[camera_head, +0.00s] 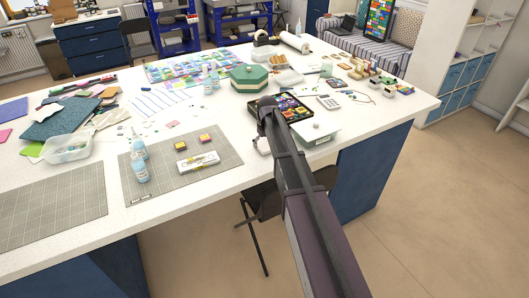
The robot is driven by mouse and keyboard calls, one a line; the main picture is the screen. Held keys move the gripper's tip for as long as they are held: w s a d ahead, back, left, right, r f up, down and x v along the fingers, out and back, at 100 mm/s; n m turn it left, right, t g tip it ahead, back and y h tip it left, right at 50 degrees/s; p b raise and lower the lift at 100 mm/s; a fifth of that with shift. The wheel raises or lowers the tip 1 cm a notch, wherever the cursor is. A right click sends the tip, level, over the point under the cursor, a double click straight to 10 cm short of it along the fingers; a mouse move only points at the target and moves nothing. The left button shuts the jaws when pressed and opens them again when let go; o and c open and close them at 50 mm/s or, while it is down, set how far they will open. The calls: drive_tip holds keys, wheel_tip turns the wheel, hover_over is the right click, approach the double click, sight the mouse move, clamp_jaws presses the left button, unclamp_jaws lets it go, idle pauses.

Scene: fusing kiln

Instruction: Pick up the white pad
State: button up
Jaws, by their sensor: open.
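I cannot single out the white pad with certainty. A small flat whitish pad-like piece (328,102) lies on the right part of the white table, beyond the black tray. A similar pale piece with dark marks (356,96) lies just right of it. My dark arm reaches up from the lower right over the table's front edge. Its far visible end is over the table, near the left side of the black tray, short of both pale pieces. I cannot make out my gripper's fingers; the arm seems to hide them.
The black tray (293,100) holds colourful pieces. A green lidded box (249,74) stands behind it. A dark chair (262,205) stands at the front edge.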

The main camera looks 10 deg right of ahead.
drive_tip(key=shift+w+f+b, duration=0.1)
drive_tip(key=shift+f+b, duration=0.4)
drive_tip(key=shift+f, duration=0.3)
drive_tip(key=c, duration=0.9)
